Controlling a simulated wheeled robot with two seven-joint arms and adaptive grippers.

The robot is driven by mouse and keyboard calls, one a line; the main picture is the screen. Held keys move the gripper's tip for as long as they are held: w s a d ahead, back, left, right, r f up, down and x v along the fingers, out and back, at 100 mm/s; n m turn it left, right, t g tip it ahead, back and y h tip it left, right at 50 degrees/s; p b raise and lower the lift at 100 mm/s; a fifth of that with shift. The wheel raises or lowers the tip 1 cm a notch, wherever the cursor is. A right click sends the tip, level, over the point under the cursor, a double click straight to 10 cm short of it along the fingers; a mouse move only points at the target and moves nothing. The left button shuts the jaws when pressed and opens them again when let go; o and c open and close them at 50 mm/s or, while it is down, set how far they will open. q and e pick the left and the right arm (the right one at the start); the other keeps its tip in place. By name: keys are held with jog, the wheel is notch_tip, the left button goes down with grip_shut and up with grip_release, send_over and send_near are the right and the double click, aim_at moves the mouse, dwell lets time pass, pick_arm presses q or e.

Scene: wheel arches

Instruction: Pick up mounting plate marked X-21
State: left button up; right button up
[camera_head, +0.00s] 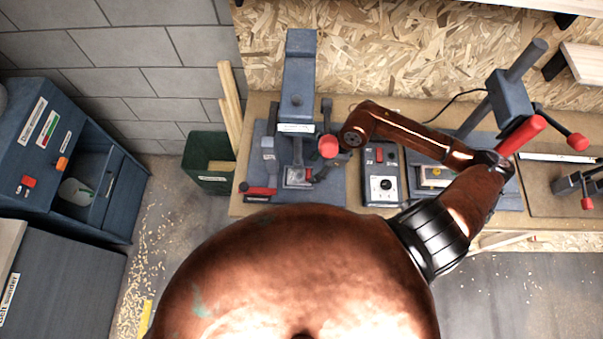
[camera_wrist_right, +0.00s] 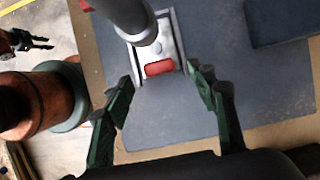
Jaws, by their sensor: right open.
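No X-21 marking is readable, so I cannot tell which part is the mounting plate. In the right wrist view a metal fixture (camera_wrist_right: 174,50) under a dark press column (camera_wrist_right: 127,14) holds a small red piece (camera_wrist_right: 160,68). The fixture also shows in the head view (camera_head: 298,176). My right gripper (camera_wrist_right: 160,80) is open and empty, its green fingers spread either side of the fixture's front end, apparently above it. At the wrist view's left edge, a dark gripper (camera_wrist_right: 36,42), apparently my left, shows small with parted fingers.
The left press (camera_head: 298,85) has a red-knobbed lever (camera_head: 328,147). A control box (camera_head: 382,182) stands to its right, then a second press (camera_head: 510,95) with a red handle. A green bin (camera_head: 207,165) stands left of the bench.

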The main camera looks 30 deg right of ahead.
aim_at(309, 173)
jog(key=p+x, duration=0.1)
jog(key=x, duration=0.3)
jog(key=shift+w+a, duration=0.1)
jog(key=shift+a, duration=0.05)
jog(key=shift+c, duration=0.2)
jog(key=c, duration=1.3)
pick_arm(q)
jog(key=shift+w+r, duration=0.7)
jog(key=shift+w, duration=0.3)
pick_arm(e)
grip_shut()
jog(key=shift+r, duration=0.1)
